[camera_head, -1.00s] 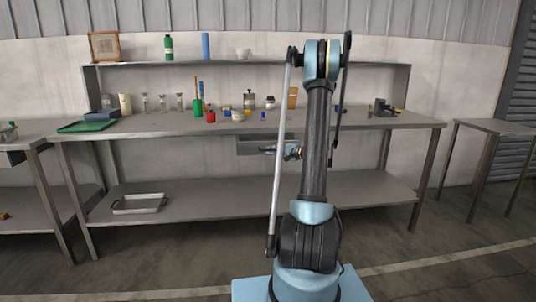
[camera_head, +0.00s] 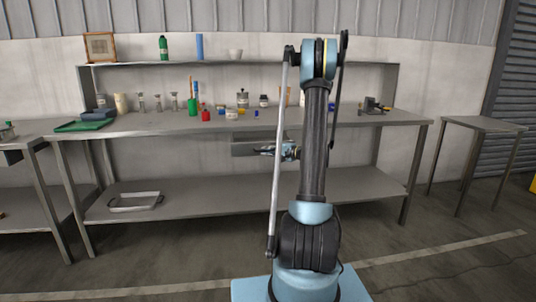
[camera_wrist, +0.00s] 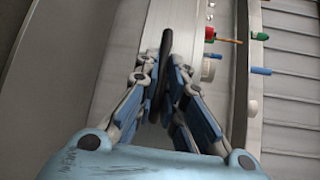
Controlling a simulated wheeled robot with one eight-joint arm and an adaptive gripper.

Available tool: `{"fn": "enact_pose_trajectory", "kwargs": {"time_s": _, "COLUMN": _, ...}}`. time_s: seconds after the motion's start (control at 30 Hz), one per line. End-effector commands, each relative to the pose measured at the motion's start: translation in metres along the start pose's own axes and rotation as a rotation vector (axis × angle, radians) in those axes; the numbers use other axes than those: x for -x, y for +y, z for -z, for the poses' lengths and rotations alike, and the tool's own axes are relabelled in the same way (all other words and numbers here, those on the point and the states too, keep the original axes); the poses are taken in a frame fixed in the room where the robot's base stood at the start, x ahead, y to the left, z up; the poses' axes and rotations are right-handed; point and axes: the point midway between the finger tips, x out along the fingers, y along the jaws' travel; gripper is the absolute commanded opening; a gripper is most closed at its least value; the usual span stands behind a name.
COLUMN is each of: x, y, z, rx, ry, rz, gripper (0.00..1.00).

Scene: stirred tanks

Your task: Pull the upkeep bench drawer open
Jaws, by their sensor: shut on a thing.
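The upkeep bench (camera_head: 330,122) is a long grey metal table with an upper shelf and a lower shelf. Its grey drawer (camera_head: 241,150) hangs under the middle of the top and appears to stand a little out from the bench edge. My gripper (camera_head: 266,151) is at the drawer front, partly hidden by my arm. In the wrist view, my gripper's blue-padded fingers (camera_wrist: 171,85) are closed around a dark bar, the drawer handle (camera_wrist: 167,45). The drawer's inside cannot be made out.
Several bottles and jars stand on the bench top, with a green tray (camera_head: 84,125) at its left. A pale tray (camera_head: 136,202) lies on the lower shelf. A side table (camera_head: 484,124) stands right. The floor before the bench is clear.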

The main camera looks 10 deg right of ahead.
Motion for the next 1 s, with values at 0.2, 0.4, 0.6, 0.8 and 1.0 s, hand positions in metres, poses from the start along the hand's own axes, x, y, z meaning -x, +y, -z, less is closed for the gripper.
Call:
{"fn": "enact_pose_trajectory", "kwargs": {"time_s": 0.2, "x": -0.002, "y": 0.001, "z": -0.002, "rx": 0.002, "ry": -0.002, "rz": -0.003, "gripper": 0.30}}
{"fn": "enact_pose_trajectory", "kwargs": {"time_s": 0.4, "x": -0.003, "y": 0.000, "z": -0.004, "rx": 0.002, "ry": -0.005, "rz": -0.002, "gripper": 0.30}}
{"fn": "enact_pose_trajectory", "kwargs": {"time_s": 0.6, "x": 0.003, "y": 0.000, "z": -0.004, "rx": 0.001, "ry": -0.005, "rz": -0.001, "gripper": 0.30}}
{"fn": "enact_pose_trajectory", "kwargs": {"time_s": 0.8, "x": 0.032, "y": 0.000, "z": -0.003, "rx": 0.000, "ry": -0.002, "rz": -0.001, "gripper": 0.30}}
{"fn": "enact_pose_trajectory", "kwargs": {"time_s": 1.0, "x": 0.069, "y": 0.001, "z": -0.002, "rx": 0.001, "ry": -0.002, "rz": -0.001, "gripper": 0.30}}
